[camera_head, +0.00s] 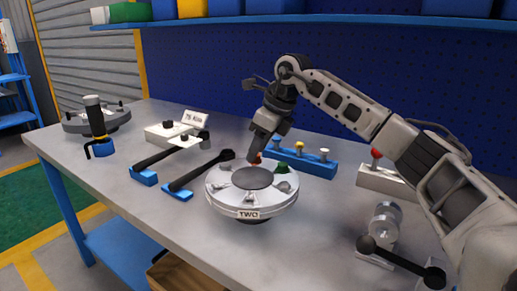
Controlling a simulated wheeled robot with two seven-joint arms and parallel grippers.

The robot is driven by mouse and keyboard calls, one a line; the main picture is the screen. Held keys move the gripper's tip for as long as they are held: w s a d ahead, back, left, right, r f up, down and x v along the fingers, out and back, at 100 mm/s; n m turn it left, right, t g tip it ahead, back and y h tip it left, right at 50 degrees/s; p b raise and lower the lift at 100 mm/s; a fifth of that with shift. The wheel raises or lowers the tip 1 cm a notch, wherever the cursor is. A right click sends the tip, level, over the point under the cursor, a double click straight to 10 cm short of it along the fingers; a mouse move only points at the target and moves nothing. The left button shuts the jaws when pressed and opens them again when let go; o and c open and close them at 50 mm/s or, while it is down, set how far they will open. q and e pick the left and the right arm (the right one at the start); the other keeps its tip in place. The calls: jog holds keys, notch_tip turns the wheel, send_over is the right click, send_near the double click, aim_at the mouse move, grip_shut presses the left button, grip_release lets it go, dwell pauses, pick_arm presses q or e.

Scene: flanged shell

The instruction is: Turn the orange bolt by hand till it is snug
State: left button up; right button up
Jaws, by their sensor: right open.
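The orange bolt (256,160) shows as a small orange-red spot at the back rim of the round grey flanged shell (226,199), which carries a plate marked "TWO". My right gripper (255,153) points down at the bolt from above, its fingertips close around or beside it. The gripper is open. The fingers partly hide the bolt, and I cannot tell whether they touch it. A green bolt (281,167) sits on the same flange, right of the orange one. My left gripper is out of view.
A blue rack (315,166) with several bolts stands behind the shell. Two black-handled wrenches (200,172) lie in blue holders to the left. Another flanged disc (115,121) is at the far left. A white block with a red knob (376,155) is right, under my arm.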

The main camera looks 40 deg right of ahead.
jog(key=shift+f, duration=0.2)
grip_shut()
jog(key=shift+m, duration=0.3)
